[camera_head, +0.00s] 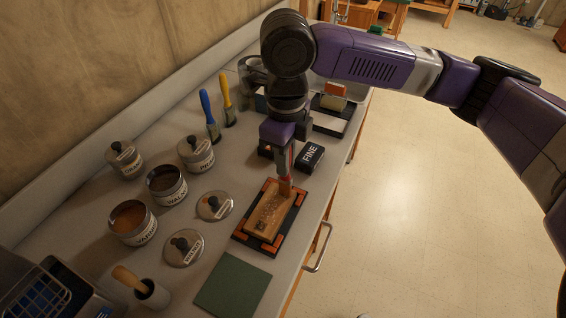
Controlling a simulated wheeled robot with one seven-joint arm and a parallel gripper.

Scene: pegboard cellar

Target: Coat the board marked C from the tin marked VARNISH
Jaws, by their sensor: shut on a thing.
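My gripper (284,148) points down over the bench, shut on a red-handled brush (284,166). The brush tip is at the far end of a wooden board (266,214), touching it or just above; I cannot tell which. The board lies in a black holder with orange corners (240,236). Its top is mottled, with a dark patch near the close end; I cannot read a letter C. The open tin labelled VARN… (144,234), apparently VARNISH, holds amber-brown liquid at the left. An open WALNUT tin (170,196) with dark liquid stands behind it.
Two lidded tins (124,158) (196,154) stand behind. Loose lids (214,206) (184,249) lie between tins and board. Blue (207,108) and yellow (225,92) brushes stand at the back. A FINE block (310,156), green sheet (233,284) and wooden-handled cup (150,294) are nearby.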

